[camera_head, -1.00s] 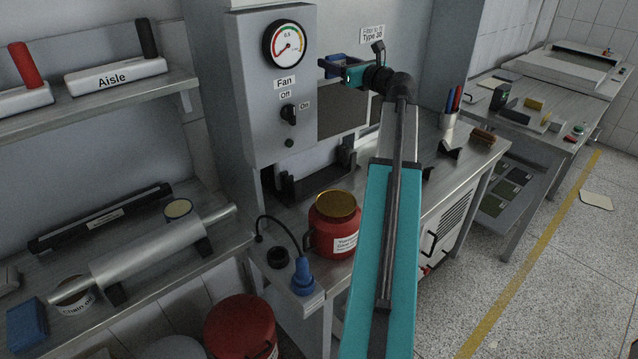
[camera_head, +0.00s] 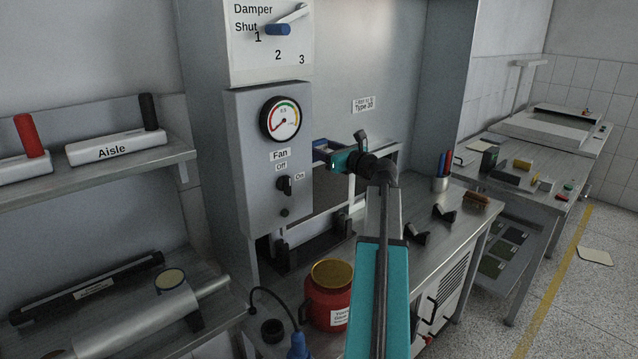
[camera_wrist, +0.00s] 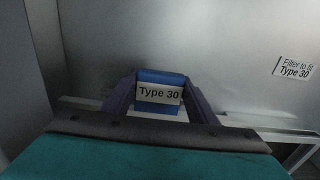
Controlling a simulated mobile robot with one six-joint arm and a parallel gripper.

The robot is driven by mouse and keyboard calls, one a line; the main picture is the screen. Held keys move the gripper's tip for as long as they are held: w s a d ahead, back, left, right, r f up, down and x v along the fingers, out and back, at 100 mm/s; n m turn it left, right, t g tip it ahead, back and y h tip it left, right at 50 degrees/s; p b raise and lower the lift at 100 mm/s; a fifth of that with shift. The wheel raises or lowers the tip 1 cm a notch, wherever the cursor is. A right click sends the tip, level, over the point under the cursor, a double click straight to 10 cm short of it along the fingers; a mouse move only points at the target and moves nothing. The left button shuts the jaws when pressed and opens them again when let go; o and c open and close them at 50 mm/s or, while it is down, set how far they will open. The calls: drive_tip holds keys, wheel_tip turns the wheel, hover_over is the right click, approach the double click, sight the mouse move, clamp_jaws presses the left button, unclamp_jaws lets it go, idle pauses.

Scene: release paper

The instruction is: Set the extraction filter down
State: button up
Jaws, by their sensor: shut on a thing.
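The extraction filter (camera_wrist: 160,78) is a blue block with a white "Type 30" label, upright between my fingers in the wrist view. My gripper (camera_wrist: 159,95) is shut on it, one dark finger at each side. In the head view my gripper (camera_head: 322,150) is in front of the back wall, right of the fan panel, with a bit of the blue filter (camera_head: 320,143) showing. A "Filter to fit Type 30" sign (camera_head: 363,105) is on the wall to the right. A pale rail (camera_wrist: 240,132) runs behind and below the filter; whether they touch is unclear.
The fan panel (camera_head: 262,200) with gauge and switch stands close left of my gripper. A pen cup (camera_head: 440,184) stands right. The bench (camera_head: 400,225) has some bare room.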

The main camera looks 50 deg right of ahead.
sight(320, 168)
drive_tip(key=shift+f+p, duration=0.3)
drive_tip(key=shift+f, duration=1.5)
drive_tip(key=shift+f+p, duration=0.4)
drive_tip(key=shift+f, duration=2.1)
drive_tip(key=o, duration=1.3)
drive_tip(key=shift+s+r, duration=0.1)
drive_tip(key=shift+r, duration=0.6)
drive_tip(key=s+b, duration=0.3)
drive_tip(key=s, duration=0.8)
drive_tip(key=shift+s+a, duration=0.4)
